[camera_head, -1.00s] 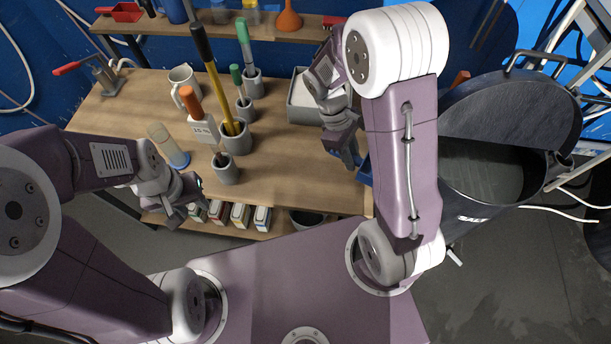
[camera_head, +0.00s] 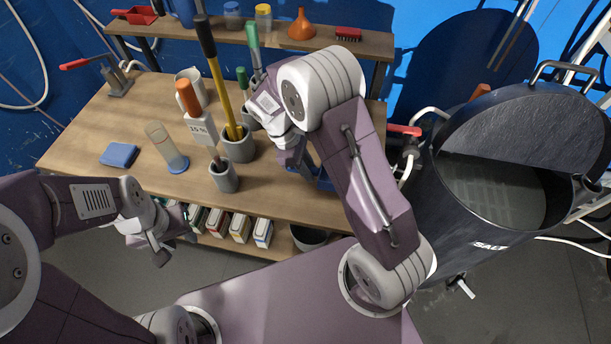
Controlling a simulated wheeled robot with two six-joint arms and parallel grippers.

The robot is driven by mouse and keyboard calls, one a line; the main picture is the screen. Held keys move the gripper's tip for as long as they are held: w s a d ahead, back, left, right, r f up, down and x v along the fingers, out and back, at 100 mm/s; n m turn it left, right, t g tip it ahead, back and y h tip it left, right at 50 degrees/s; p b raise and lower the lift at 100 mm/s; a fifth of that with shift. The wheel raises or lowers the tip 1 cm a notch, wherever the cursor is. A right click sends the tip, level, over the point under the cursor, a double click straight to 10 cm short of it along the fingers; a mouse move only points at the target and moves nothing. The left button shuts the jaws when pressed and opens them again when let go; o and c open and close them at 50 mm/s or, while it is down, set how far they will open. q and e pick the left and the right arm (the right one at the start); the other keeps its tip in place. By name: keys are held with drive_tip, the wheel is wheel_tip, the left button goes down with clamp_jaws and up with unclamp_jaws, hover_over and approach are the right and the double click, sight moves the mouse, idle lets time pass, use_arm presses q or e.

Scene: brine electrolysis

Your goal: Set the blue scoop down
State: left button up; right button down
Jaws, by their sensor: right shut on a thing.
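The blue scoop (camera_head: 323,180) shows only in part at the front right of the wooden bench (camera_head: 270,190). My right gripper (camera_head: 300,169) is shut on it, and the gripper and forearm hide much of it. I cannot tell whether the scoop touches the bench top or hangs just above it. My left gripper (camera_head: 174,248) is empty off the bench's front edge, with its fingers apart.
Grey pots (camera_head: 238,146) with tools stand left of my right gripper. A clear cylinder (camera_head: 160,138), a mug (camera_head: 188,80) and a blue sponge (camera_head: 118,154) are further left. The dark salt bin (camera_head: 440,205) stands open right of the bench.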

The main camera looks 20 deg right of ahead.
sight(303, 182)
drive_tip(key=shift+w+a+f, duration=0.3)
drive_tip(key=shift+w+f, duration=0.05)
drive_tip(key=shift+w, duration=0.15)
drive_tip(key=shift+w+a+f, duration=0.3)
drive_tip(key=shift+w, duration=0.15)
wheel_tip(303, 182, down, 4)
drive_tip(key=shift+f, duration=0.1)
drive_tip(key=shift+s+f, duration=0.1)
drive_tip(key=c, duration=1.3)
unclamp_jaws()
drive_tip(key=shift+o, duration=0.2)
